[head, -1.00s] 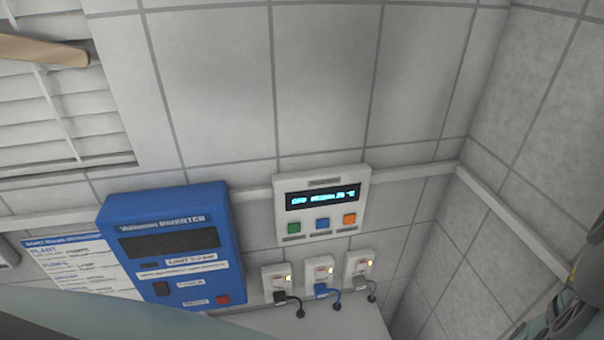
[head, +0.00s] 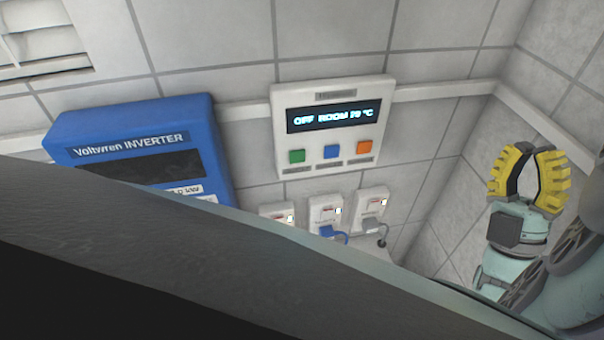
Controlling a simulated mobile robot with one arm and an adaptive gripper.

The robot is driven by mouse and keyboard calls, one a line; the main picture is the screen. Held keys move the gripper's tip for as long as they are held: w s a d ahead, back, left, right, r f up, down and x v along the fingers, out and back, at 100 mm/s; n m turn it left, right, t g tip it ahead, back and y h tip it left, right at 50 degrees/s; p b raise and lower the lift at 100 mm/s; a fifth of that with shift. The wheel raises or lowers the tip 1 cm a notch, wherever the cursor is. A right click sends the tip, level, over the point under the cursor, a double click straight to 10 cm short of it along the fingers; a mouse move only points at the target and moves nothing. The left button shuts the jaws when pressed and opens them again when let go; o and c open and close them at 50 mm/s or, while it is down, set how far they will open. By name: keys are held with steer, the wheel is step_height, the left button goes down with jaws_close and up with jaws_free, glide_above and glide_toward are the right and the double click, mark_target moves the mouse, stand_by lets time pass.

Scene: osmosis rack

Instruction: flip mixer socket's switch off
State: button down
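Three white wall sockets with small lit switches sit in a row below the display panel: a left socket (head: 277,214), a middle socket (head: 325,212) with a blue plug, and a right socket (head: 372,205) with a grey plug. Their labels are too small to read, so I cannot tell which is the mixer's. The left socket's lower part is hidden behind my own body. My gripper (head: 533,152), with yellow ribbed fingers, is raised at the right, well apart from the sockets. Its fingertips come together at the top, with nothing visible between them.
A white panel (head: 333,157) reading "OFF ROOM" and a temperature, with green, blue and orange buttons, hangs above the sockets. A blue inverter box (head: 130,118) juts out at left. A white rail (head: 430,91) runs along the tiled wall to the right corner.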

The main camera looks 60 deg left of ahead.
steer(key=a+f+n+g+h+b, duration=0.1)
steer(key=a+f+n+g+b, duration=0.25)
steer(key=f, duration=0.65)
steer(key=a+f+n+g+h+b, duration=0.15)
steer(key=a+f+b, duration=0.25)
steer(key=f+b, duration=0.5)
steer(key=n+g+h+b, duration=0.4)
steer(key=g+b, duration=0.1)
steer(key=b, duration=0.3)
glide_toward(373, 203)
steer(key=s+v, duration=0.1)
steer(key=v, duration=0.5)
steer(key=shift+w+a+f, duration=0.2)
steer(key=shift+w+a, duration=0.05)
steer(key=shift+w, duration=0.05)
steer(key=shift+w+a+r, duration=0.1)
steer(key=p+x, duration=0.4)
steer(key=x, duration=0.8)
steer(key=shift+w+r, duration=0.1)
steer(key=shift+r, duration=0.05)
steer(key=shift+p+x, duration=0.35)
steer(key=shift+x, duration=0.5)
steer(key=shift+t, duration=0.3)
